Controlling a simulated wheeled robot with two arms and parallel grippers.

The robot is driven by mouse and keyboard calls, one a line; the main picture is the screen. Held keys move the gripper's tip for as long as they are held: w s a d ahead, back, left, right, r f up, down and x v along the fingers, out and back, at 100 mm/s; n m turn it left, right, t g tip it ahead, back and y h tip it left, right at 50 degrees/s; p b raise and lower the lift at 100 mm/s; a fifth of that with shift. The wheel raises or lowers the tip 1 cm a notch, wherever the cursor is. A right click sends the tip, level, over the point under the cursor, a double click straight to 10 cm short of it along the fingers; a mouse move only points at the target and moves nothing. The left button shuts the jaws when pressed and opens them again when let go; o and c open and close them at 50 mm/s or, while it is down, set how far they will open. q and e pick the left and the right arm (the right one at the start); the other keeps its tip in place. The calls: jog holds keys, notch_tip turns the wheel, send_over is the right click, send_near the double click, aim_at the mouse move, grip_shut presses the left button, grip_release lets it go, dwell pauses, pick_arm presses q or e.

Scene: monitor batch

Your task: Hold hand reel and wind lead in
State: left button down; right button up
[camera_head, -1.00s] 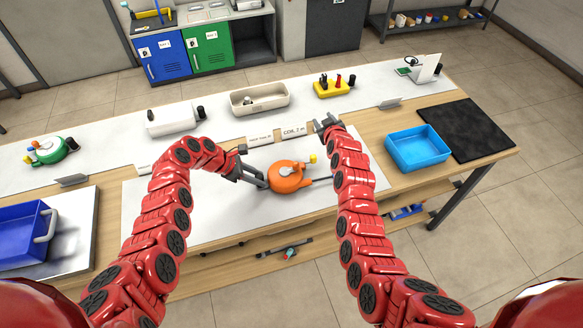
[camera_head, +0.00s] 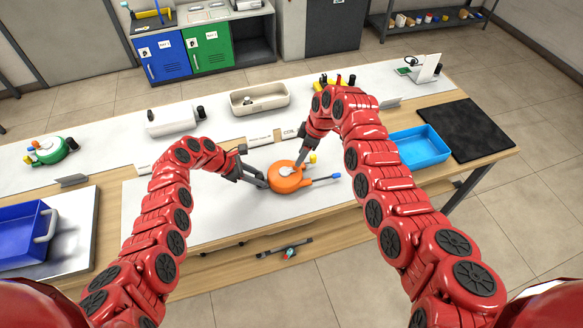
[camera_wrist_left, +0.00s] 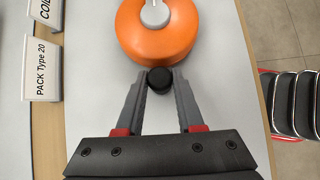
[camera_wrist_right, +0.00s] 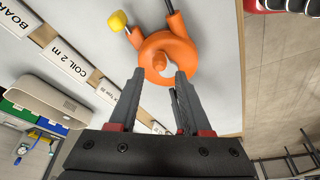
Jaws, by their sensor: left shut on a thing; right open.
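The orange hand reel (camera_head: 285,181) sits on the white mat (camera_head: 222,212), with a light disc on top and a yellow piece (camera_head: 312,158) at its far side. A short lead with a blue end (camera_head: 335,176) sticks out to the right. My left gripper (camera_head: 264,183) is shut on the reel's black handle (camera_wrist_left: 160,79) from the left. My right gripper (camera_head: 301,160) is open and points down over the reel's far side. In the right wrist view, an orange knob (camera_wrist_right: 158,61) shows beyond and between its open fingertips (camera_wrist_right: 158,74), apparently ungripped.
Label cards (camera_head: 262,139) stand behind the reel. A beige tray (camera_head: 260,98) and a yellow holder, partly hidden by my right arm, stand further back. A light blue bin (camera_head: 420,147) and a black mat (camera_head: 467,128) are right; a dark blue bin (camera_head: 22,236) is left. The front of the white mat is clear.

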aim_at(289, 168)
jog(key=shift+x, duration=2.2)
grip_shut()
